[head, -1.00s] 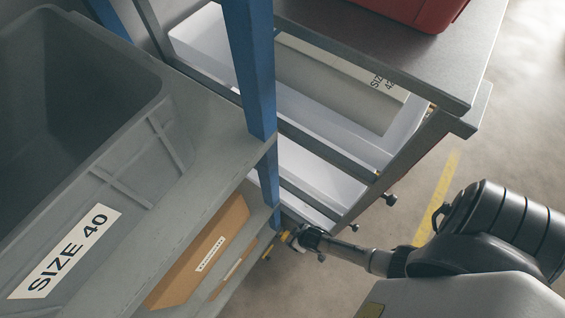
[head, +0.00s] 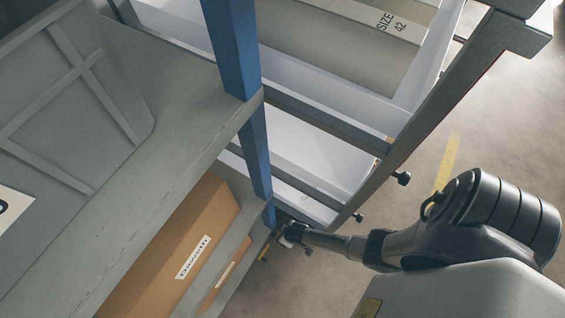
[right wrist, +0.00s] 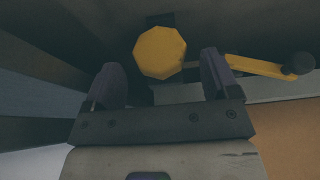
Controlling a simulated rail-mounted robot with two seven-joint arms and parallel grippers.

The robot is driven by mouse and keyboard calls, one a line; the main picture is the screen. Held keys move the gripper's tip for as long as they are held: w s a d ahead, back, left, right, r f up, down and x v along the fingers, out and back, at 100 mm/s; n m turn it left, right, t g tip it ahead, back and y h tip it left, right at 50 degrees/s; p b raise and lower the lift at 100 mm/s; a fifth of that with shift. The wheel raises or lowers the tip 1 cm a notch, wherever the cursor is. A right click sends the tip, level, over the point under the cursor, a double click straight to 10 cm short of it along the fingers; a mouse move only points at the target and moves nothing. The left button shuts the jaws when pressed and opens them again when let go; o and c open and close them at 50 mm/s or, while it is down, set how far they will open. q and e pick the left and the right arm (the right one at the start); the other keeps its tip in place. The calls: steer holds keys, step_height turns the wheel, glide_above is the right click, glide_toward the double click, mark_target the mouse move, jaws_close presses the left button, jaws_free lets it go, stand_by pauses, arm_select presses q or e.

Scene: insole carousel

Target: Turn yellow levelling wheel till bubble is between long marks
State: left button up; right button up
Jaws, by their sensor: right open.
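The yellow levelling wheel (right wrist: 160,52) is a faceted knob below a dark underside in the right wrist view. My right gripper (right wrist: 161,66) is open, with one dark finger on each side of the wheel in the picture. I cannot tell whether the fingers touch it or how deep it sits between them. In the head view my right gripper (head: 287,236) is low by the foot of the blue post, and the wheel cannot be made out there. The bubble and its long marks are not visible. My left gripper is not in view.
A yellow lever (right wrist: 262,67) with a black ball end lies right of the wheel. The blue post (head: 256,150), grey shelf edges and a brown box (head: 165,255) crowd the gripper's left. A rack with white trays (head: 310,145) stands above it. Open floor lies right.

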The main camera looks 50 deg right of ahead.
steer(key=shift+b+x, duration=0.7)
steer(key=shift+x, duration=0.45)
steer(key=c, duration=0.9)
steer(key=shift+a+h, duration=0.15)
steer(key=shift+h, duration=0.45)
steer(key=shift+f+n+h, duration=0.1)
steer(key=shift+n+h, duration=0.2)
steer(key=shift+h, duration=0.4)
